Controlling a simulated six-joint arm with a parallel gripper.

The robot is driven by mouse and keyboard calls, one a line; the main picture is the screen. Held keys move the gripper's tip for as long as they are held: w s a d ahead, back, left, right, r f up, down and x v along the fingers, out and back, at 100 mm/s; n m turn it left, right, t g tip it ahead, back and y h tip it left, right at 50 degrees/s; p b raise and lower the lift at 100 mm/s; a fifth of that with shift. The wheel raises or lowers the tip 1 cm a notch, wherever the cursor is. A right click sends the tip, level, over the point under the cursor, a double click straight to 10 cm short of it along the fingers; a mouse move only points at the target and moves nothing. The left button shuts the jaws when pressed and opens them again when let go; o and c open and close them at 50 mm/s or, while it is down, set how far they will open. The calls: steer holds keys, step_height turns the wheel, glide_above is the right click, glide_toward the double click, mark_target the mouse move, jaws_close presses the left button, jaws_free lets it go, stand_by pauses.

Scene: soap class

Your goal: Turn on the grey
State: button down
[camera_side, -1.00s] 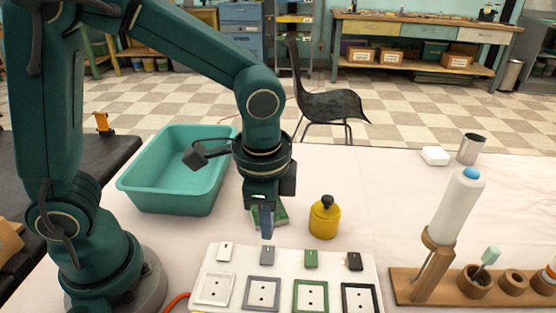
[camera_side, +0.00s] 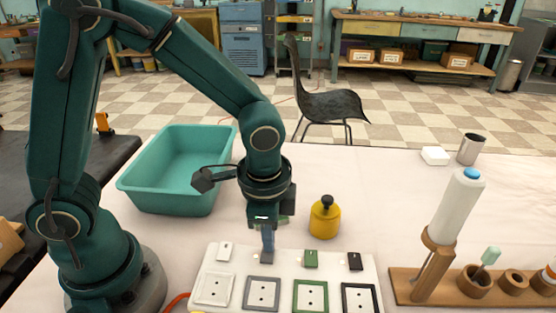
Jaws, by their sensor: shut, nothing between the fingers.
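A white panel (camera_side: 232,270) lies on the table with a row of small switches and framed sockets in white, grey, green and black. The grey-framed socket (camera_side: 246,294) is second from the left. My gripper (camera_side: 268,258) is shut and empty, pointing straight down with its tips at the grey switch above that socket. The tips cover most of the grey switch, so I cannot tell its position or whether they touch it. The white switch (camera_side: 225,251), green switch (camera_side: 311,259) and black switch (camera_side: 355,261) are in view beside it.
A yellow bottle (camera_side: 324,220) stands just behind the panel. A teal tub (camera_side: 165,197) is at the back left. A wooden rack (camera_side: 405,285) with a white tube (camera_side: 455,208) stands to the right.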

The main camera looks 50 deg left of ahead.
steer(key=shift+s+d, duration=0.1)
steer(key=shift+s+d+r, duration=0.15)
steer(key=shift+s+d, duration=0.3)
steer(key=shift+s, duration=0.05)
steer(key=shift+r, duration=0.1)
step_height(320, 180, up, 14)
steer(key=s+d, duration=0.1)
stand_by(0.5)
